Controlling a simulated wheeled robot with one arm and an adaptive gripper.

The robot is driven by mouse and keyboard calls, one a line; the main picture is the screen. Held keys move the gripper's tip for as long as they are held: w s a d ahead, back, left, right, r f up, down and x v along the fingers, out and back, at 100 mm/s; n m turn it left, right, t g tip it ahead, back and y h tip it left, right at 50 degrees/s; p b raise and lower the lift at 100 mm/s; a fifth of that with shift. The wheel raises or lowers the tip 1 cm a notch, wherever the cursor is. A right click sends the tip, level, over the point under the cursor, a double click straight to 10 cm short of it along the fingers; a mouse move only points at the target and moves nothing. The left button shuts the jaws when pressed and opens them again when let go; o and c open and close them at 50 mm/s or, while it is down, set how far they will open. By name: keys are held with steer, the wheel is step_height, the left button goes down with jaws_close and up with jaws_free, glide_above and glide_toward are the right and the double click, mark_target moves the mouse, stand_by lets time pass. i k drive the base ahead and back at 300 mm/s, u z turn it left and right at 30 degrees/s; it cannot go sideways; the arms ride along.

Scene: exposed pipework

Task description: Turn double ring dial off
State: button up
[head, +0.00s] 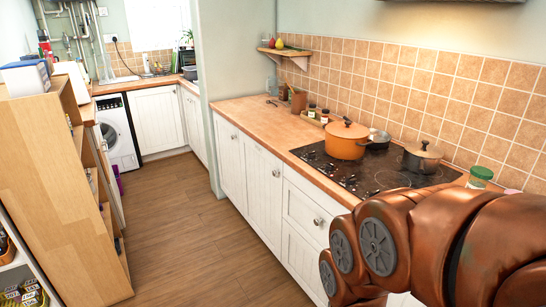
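A black glass hob (366,181) is set into the wooden worktop along the right wall. Ring markings show faintly on its surface. I cannot make out a double ring dial in the head view; any controls on the hob are too small to tell or are hidden. An orange pot (345,144) with a lid stands on the left part of the hob. A brownish lidded pot (422,160) stands on its right part. My copper-coloured arm fills the lower right and covers the worktop edge there. My gripper is outside the picture.
White cabinets with round knobs (263,200) run below the worktop (250,116). A wooden shelf unit (62,190) stands at the left. The brown floor (190,240) between them is clear. A washing machine (118,132) and grey wall pipes (80,27) are at the back left.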

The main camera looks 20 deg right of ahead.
mark_target(329, 166)
steer(key=u, duration=0.25)
steer(key=i, duration=1.4)
steer(key=z, duration=0.7)
